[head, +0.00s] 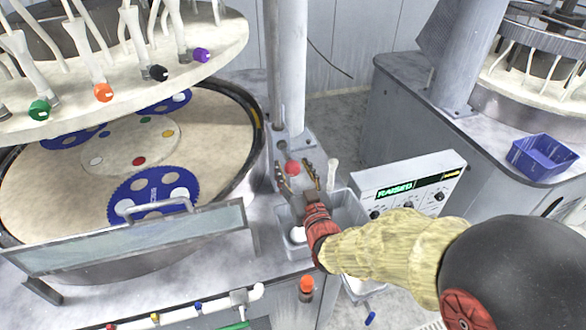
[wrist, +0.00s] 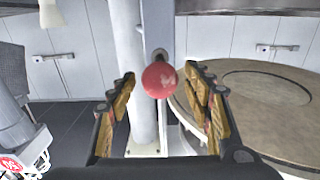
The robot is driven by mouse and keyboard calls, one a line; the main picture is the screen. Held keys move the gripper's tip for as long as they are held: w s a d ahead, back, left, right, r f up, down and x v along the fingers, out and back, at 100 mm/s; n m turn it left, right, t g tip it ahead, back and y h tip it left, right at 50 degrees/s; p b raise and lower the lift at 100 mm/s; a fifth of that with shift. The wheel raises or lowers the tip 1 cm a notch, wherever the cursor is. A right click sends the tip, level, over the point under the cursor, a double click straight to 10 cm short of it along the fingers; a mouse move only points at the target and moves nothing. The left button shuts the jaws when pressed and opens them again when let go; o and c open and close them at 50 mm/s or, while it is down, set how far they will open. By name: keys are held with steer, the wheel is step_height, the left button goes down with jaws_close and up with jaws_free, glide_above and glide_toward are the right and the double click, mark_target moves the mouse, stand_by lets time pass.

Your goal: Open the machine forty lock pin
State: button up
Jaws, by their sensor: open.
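A red ball knob (head: 292,168), which looks like the lock pin's handle, sits at the foot of the grey column (head: 290,70). In the wrist view the red knob (wrist: 158,80) is centred, with a short grey stem behind it. My gripper (head: 300,182) is open and points at the knob. In the wrist view its two fingers (wrist: 160,84) stand to either side of the knob, with gaps on both sides. I cannot tell how deep the knob is between the fingertips. No contact shows.
A control box (head: 405,190) with a green display reading "RAISED" stands right of my arm. A grey bin (head: 345,212) lies under my gripper. A clear guard with a handle (head: 130,240) fronts the platen (head: 60,185). A blue tray (head: 543,158) sits on the right bench.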

steer(key=v, duration=1.1)
steer(key=shift+s, duration=0.35)
steer(key=shift+w+d, duration=0.1)
steer(key=shift+d, duration=0.05)
steer(key=s+d+r+m+g+h, duration=0.2)
steer(key=s+d+g+h, duration=0.1)
steer(key=d+g, duration=0.4)
steer(key=s+d+r+g+h, duration=0.1)
steer(key=s+d+g, duration=0.1)
steer(key=s, duration=0.6)
steer(key=s+d+r+m+g+h, duration=0.1)
steer(key=s+d+g, duration=0.1)
steer(key=s+d, duration=0.3)
steer(key=s, duration=0.3)
steer(key=shift+s+g, duration=0.3)
steer(key=shift+g, duration=0.1)
steer(key=shift+a, duration=0.1)
